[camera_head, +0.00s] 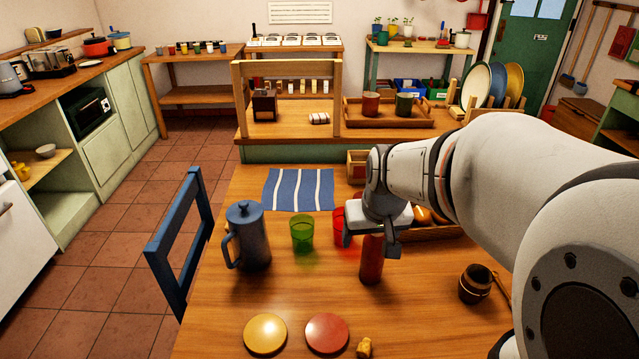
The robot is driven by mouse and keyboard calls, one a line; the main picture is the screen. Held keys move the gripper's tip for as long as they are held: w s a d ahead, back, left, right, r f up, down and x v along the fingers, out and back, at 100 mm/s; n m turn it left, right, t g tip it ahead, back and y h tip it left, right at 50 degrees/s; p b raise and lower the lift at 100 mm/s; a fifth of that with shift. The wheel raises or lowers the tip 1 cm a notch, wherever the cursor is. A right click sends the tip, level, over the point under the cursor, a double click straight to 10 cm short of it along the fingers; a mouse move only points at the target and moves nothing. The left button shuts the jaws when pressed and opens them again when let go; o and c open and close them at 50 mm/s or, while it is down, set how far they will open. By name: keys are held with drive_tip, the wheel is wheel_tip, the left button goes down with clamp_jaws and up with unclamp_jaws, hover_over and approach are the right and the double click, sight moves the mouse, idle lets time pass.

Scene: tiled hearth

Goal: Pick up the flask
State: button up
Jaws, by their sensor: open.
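A dark red upright cylinder, which looks like the flask (371,262), stands on the wooden table right of the middle. My gripper (370,243) points down over it, open. One finger shows on each side of the flask's upper part, with gaps visible. The gripper body hides the flask's top. I cannot tell how far down the fingers reach around it.
A red glass (339,226) stands close behind the gripper, with a green glass (302,233) and blue pot (249,237) to its left. A brown pot (474,284) stands right. Yellow (265,333) and red (326,332) discs lie in front. A striped cloth (299,189) lies behind.

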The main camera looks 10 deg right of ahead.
sight(374, 242)
drive_tip(key=shift+o, duration=0.3)
drive_tip(key=shift+m+t, duration=0.4)
drive_tip(key=w+d+f, duration=0.1)
drive_tip(key=w, duration=0.1)
drive_tip(key=w+d+f, duration=0.1)
drive_tip(key=w+d, duration=0.1)
drive_tip(key=w, duration=0.1)
drive_tip(key=w+d+f, duration=0.1)
drive_tip(key=w, duration=0.1)
drive_tip(key=shift+w+d+f+b, duration=0.1)
drive_tip(key=shift+w+d+b, duration=0.05)
drive_tip(key=shift+d+b, duration=0.15)
drive_tip(key=x, duration=0.5)
drive_tip(key=d+x, duration=0.1)
drive_tip(key=x, duration=0.1)
drive_tip(key=shift+w+f, duration=0.1)
drive_tip(key=shift+c, duration=0.4)
clamp_jaws()
